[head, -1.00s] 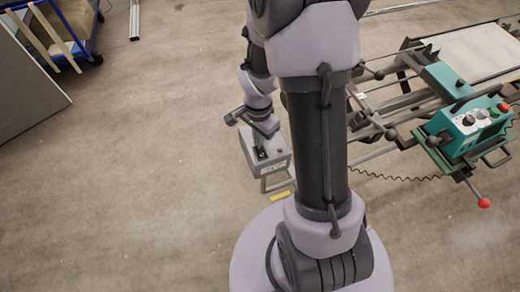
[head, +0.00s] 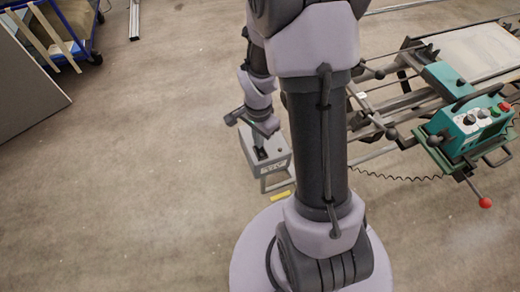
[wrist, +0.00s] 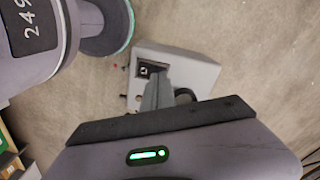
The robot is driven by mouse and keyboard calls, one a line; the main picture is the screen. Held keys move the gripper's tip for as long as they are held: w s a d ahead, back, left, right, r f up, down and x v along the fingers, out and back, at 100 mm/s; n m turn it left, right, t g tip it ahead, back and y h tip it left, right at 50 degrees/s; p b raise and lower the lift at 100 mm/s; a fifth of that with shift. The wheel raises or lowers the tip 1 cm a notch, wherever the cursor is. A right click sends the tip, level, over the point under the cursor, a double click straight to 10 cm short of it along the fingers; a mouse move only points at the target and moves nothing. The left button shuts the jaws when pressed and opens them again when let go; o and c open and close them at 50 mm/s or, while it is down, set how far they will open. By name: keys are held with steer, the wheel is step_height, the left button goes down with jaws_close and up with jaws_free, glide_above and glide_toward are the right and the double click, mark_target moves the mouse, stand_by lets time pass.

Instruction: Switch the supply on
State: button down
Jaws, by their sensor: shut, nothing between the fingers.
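My gripper (wrist: 156,82) is shut and empty. Its fingertips point down at the box top, right by the switch and covering part of it. I cannot tell whether they touch it. In the head view my gripper (head: 261,153) is over the box, and the switch is hard to make out.
A metal frame machine with a green control box (head: 472,127) stands at the right, with a red-knobbed lever (head: 485,202) and a coiled cable (head: 395,177). A yellow strip (head: 281,196) lies by the supply. A blue cart (head: 85,40) is far left. The floor left of the supply is clear.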

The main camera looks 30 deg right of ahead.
steer(key=shift+f+b, duration=0.65)
steer(key=shift+f, duration=0.1)
step_height(320, 180, up, 7)
steer(key=p, duration=0.5)
steer(key=shift+r, duration=0.15)
stand_by(0.4)
